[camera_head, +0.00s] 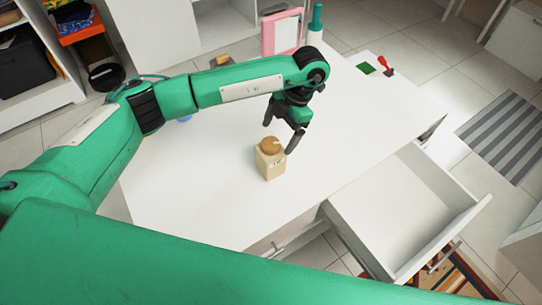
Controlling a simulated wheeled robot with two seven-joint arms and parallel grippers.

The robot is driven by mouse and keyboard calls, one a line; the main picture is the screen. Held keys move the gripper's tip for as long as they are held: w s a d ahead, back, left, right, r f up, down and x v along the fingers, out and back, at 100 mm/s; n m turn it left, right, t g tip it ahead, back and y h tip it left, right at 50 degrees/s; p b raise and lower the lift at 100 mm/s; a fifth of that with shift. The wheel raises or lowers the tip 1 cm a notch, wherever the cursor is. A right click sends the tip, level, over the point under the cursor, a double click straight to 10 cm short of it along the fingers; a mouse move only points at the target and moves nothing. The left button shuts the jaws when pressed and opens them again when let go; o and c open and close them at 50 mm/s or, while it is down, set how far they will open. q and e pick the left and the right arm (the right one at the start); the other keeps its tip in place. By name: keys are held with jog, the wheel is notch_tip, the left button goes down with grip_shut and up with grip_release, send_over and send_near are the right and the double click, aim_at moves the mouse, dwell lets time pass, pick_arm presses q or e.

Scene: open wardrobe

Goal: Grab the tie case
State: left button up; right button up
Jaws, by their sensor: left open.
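A small cream container (271,167) with a round brown top and a small label stands upright on the white table (210,195). It is the thing closest to my left gripper; I cannot tell from its look whether it is the tie case. My left gripper (280,138) is open, with its dark fingers pointing down just behind and above the brown top. One fingertip is close to the container's right side; I cannot tell whether they touch. My right gripper is not in view.
An open, empty white drawer (395,205) juts out at the table's front right. A pink frame (282,33), a teal bottle (315,22) and a red-handled item (384,66) are at the far side. The table's left part is mostly clear.

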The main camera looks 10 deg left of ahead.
aim_at(271, 150)
pick_arm(q)
jog(key=shift+s+a+f, duration=0.15)
jog(key=shift+f, duration=0.45)
jog(key=shift+s+a+f, duration=0.15)
jog(key=shift+f, duration=0.3)
jog(key=shift+p+x, duration=0.8)
jog(key=shift+x, duration=1.5)
jog(key=shift+f, duration=0.35)
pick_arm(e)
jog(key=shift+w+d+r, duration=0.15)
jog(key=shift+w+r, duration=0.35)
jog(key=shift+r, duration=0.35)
pick_arm(q)
jog(key=shift+c, duration=0.2)
jog(key=c, duration=1.2)
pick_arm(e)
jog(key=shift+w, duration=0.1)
pick_arm(q)
jog(key=shift+r, duration=0.15)
